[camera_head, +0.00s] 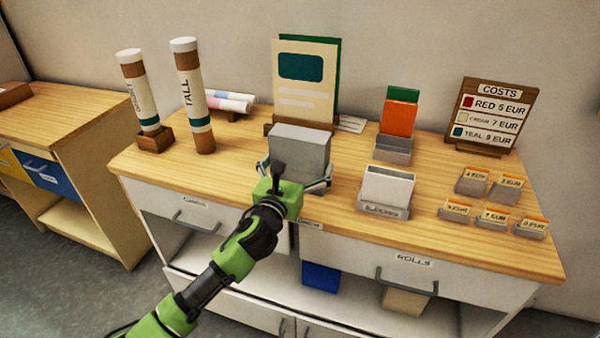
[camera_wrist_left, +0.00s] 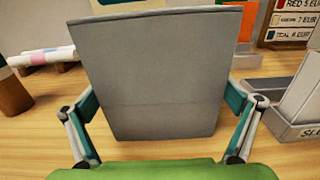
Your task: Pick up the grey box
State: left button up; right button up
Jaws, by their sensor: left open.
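The grey box (camera_head: 302,148) stands upright on the wooden table, in front of the cream and green display card. In the left wrist view the grey box (camera_wrist_left: 158,75) fills the middle, between the fingers. My left gripper (camera_head: 297,178) is open, with one finger on each side of the box. In the left wrist view my left gripper (camera_wrist_left: 160,115) shows a gap between the right finger and the box; the left finger is close to the box's left edge, and I cannot tell whether it touches. My right gripper is not in view.
Two labelled tubes (camera_head: 189,95) stand at the left, with rolls (camera_head: 230,101) behind. A holder with white cards (camera_head: 386,188) stands to the right of the box. An orange card (camera_head: 398,117), small price holders (camera_head: 471,182) and a costs sign (camera_head: 491,115) are farther right.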

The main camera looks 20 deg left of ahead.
pick_arm(q)
jog(key=shift+w, duration=0.25)
jog(key=c, duration=0.8)
jog(key=shift+r, duration=0.15)
jog(key=shift+c, duration=0.2)
